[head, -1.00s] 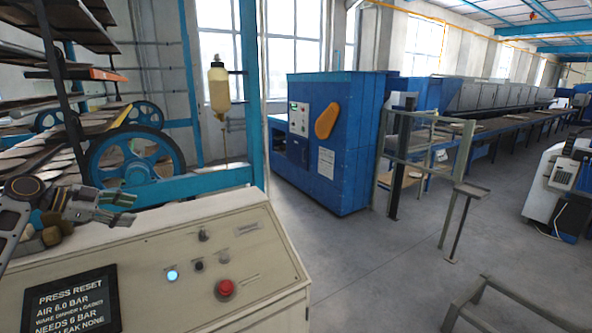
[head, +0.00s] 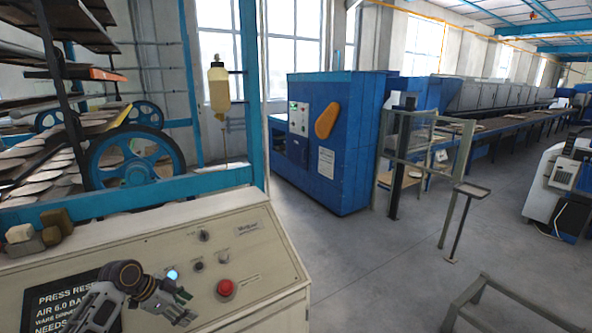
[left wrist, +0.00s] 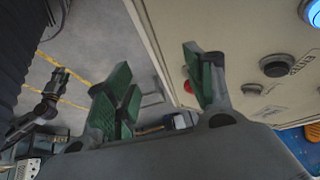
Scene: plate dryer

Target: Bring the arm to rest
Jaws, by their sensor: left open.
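My left gripper (head: 180,306) is open and empty in front of the sloped cream control panel (head: 262,262). In the head view it overlaps the panel's lower left part, below the lit blue button (head: 172,275) and left of the red button (head: 225,287). In the left wrist view its green-padded fingers (left wrist: 160,88) are apart with nothing between them, and the panel (left wrist: 225,30) lies beyond. A dark jointed arm part at the left of that view looks like my right gripper (left wrist: 60,78), too small to judge. My left arm hides part of the black display.
Small blocks (head: 38,232) sit at the panel's upper left edge. Behind stands a blue-framed rack with a blue wheel (head: 136,165) and plates. A blue cabinet (head: 335,140) and a grey metal stand (head: 465,200) are to the right. Grey floor between them is clear.

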